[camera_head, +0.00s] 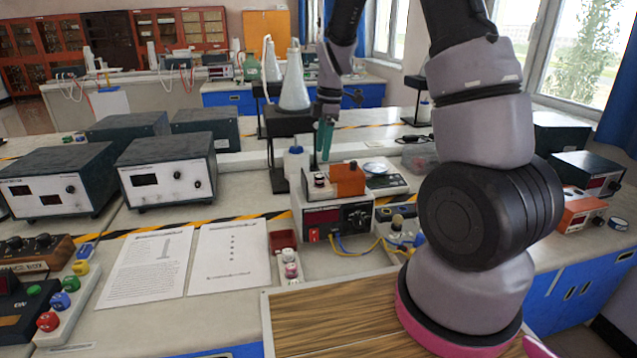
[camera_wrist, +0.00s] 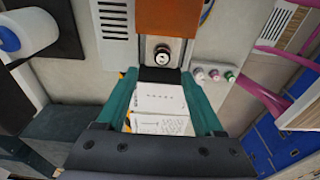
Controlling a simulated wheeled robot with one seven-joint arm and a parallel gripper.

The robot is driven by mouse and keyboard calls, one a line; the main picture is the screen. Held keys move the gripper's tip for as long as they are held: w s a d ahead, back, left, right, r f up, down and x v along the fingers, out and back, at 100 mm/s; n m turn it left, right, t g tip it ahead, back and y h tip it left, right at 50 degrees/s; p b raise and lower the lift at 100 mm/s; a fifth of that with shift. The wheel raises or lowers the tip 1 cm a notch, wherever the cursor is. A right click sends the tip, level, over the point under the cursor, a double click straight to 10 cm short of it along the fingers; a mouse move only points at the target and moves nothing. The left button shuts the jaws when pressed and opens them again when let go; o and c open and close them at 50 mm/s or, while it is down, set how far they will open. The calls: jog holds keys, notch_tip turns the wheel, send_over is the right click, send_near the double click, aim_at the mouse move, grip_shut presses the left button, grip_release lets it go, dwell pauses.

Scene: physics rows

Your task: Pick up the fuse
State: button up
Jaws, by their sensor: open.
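I cannot clearly make out which thing is the fuse. A small round metal-and-dark piece (camera_wrist: 161,53) sits at the end of an orange block (camera_wrist: 165,18), just beyond my fingertips in the wrist view. In the head view the orange block (camera_head: 347,179) rests on a power supply (camera_head: 335,217), with a small dark-and-red piece (camera_head: 319,180) at its left end. My gripper (camera_head: 325,150) is above and slightly left of the block. In the wrist view its teal fingers (camera_wrist: 161,76) are apart, with nothing held between them.
Several small coloured terminals (camera_head: 290,262) stand on a strip in front of the power supply. Two paper sheets (camera_head: 229,257) lie to the left. A grey instrument (camera_head: 168,175) stands behind them. A scale with a dish (camera_head: 380,175) is close on the right. Yellow and blue cables (camera_head: 358,248) hang in front.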

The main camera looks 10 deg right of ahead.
aim_at(320, 176)
jog(key=f, duration=0.5)
jog(key=a+f, duration=0.1)
jog(key=f, duration=0.2)
jog(key=shift+s+f, duration=0.2)
jog(key=shift+f, duration=0.05)
grip_shut()
